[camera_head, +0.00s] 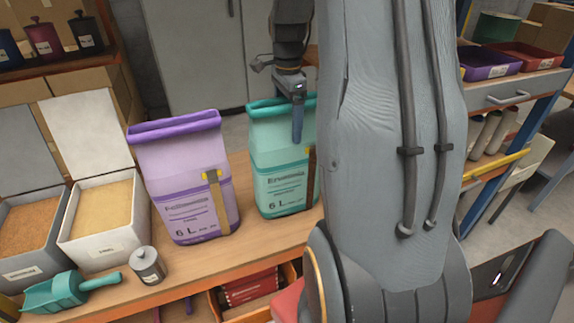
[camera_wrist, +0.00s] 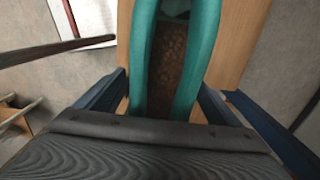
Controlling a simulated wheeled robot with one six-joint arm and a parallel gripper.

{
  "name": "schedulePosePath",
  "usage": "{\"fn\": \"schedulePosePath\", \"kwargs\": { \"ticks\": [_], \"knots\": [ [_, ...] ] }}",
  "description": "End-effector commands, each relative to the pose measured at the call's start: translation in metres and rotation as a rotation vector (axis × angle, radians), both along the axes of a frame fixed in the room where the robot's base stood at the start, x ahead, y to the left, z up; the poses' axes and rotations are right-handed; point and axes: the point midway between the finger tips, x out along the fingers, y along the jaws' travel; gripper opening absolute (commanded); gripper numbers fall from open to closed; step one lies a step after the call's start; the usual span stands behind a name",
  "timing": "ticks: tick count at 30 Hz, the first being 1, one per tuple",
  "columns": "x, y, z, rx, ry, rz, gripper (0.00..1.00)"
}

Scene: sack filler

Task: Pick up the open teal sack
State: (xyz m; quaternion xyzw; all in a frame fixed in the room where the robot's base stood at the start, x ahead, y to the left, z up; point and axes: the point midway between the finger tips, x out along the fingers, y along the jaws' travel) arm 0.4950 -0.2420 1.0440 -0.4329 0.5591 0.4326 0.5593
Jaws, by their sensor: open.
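The open teal sack (camera_head: 278,165) stands upright on the wooden bench, partly hidden on its right by my arm. Its label reads 6 L. In the wrist view its thick teal rim (camera_wrist: 207,50) surrounds the open mouth, with brown grainy contents inside. My gripper (camera_head: 297,125) is over the sack's top, pointing down, with one blue finger showing in front of the near face. In the wrist view my gripper (camera_wrist: 165,85) is open, with one blue finger on each side of the rim. I cannot tell whether either finger touches the sack.
A purple sack (camera_head: 187,180) stands just left of the teal one. Further left are bins of grain (camera_head: 102,215), a teal scoop (camera_head: 65,290) and a grey lidded canister (camera_head: 147,265). A shelf with trays (camera_head: 503,62) stands at the right.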

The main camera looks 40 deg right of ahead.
Motion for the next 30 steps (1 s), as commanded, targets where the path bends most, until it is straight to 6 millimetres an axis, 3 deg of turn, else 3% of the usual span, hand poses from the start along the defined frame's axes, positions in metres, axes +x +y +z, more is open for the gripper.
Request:
{"fn": "schedulePosePath", "kwargs": {
  "ticks": [7,21,30],
  "knots": [
    [-0.0001,0.0,-0.0003,0.0,0.0,0.0,0.88],
    [-0.0003,0.0,-0.0003,0.0,0.001,0.0,0.09],
    [0.0004,-0.0004,0.0026,0.0,-0.001,0.0,0.07]
  ]
}}
